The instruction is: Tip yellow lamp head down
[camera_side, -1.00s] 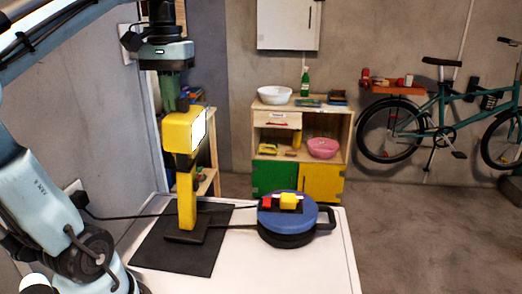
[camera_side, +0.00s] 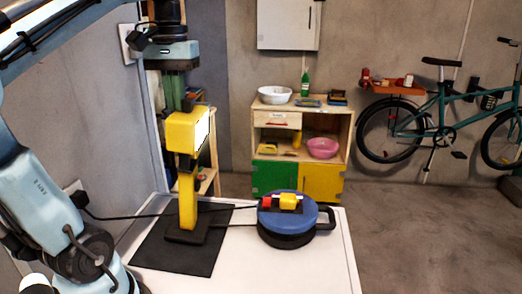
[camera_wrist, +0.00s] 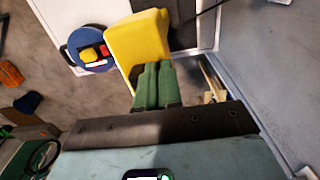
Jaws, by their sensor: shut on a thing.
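The yellow lamp (camera_side: 187,200) stands upright on a dark base on a black mat (camera_side: 205,250). Its yellow head (camera_side: 181,132) sits on top, with a bright white face turned to the right. My gripper (camera_side: 189,105) comes down from above, its green fingers at the top of the head. In the wrist view the closed green fingers (camera_wrist: 153,85) meet the yellow lamp head (camera_wrist: 137,40). My gripper is shut on the lamp head; the exact contact is partly hidden.
A blue cable reel (camera_side: 290,222) with red and yellow parts on top sits right of the lamp on the white table (camera_side: 335,265). A black cable runs past the lamp. A grey wall is close on the left. Shelves and a bicycle (camera_side: 440,125) stand farther back.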

